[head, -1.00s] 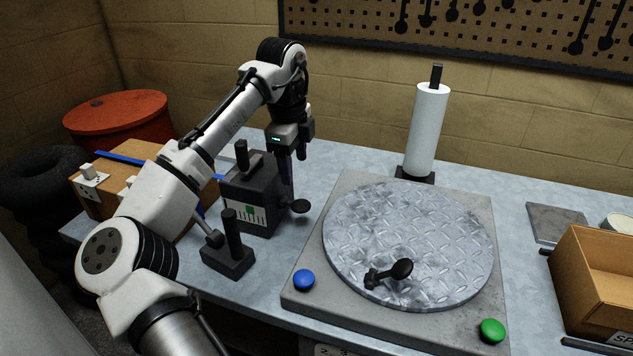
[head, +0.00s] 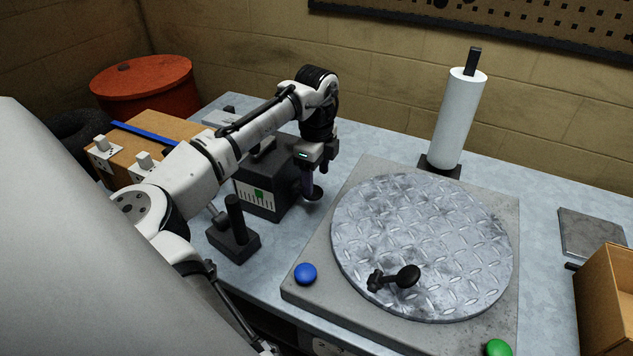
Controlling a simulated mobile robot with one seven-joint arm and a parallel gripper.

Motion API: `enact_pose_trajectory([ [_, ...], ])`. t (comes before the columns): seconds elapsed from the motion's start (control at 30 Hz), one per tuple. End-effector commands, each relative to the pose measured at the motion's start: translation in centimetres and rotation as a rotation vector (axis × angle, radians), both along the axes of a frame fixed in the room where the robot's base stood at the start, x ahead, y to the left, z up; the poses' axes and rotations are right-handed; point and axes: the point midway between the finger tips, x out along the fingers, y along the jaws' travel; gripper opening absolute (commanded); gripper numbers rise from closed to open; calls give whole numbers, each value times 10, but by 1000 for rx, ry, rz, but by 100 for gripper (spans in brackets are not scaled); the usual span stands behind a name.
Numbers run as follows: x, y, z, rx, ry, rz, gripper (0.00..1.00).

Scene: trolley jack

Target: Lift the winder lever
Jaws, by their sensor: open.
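A dark box with a white gauge and green mark (head: 258,199) stands on the bench at left centre. A short arm with a round black knob (head: 313,194) sticks out at its right side; it looks like the winder lever, though no label confirms this. My gripper (head: 318,179) points down at the box's right side, open, with its dark fingers apart. The nearer finger overlaps the knob in the picture. I cannot tell whether it touches. The lever's arm is mostly hidden behind that finger.
A black upright handle on a block (head: 235,228) stands in front of the box. A round tread-plate turntable (head: 450,235) with a black-knobbed crank (head: 405,277) fills the right. A paper roll (head: 456,120) stands behind. A blue button (head: 305,273) sits at the slab's near-left corner.

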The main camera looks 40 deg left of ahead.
Motion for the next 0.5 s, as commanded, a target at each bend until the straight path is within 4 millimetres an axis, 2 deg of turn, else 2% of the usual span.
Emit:
enact_pose_trajectory([
  [0.2, 0, 0, -29, 0, 1, 0, 63],
  [0.5, 0, 0, -37, 0, 0, 0, 63],
])
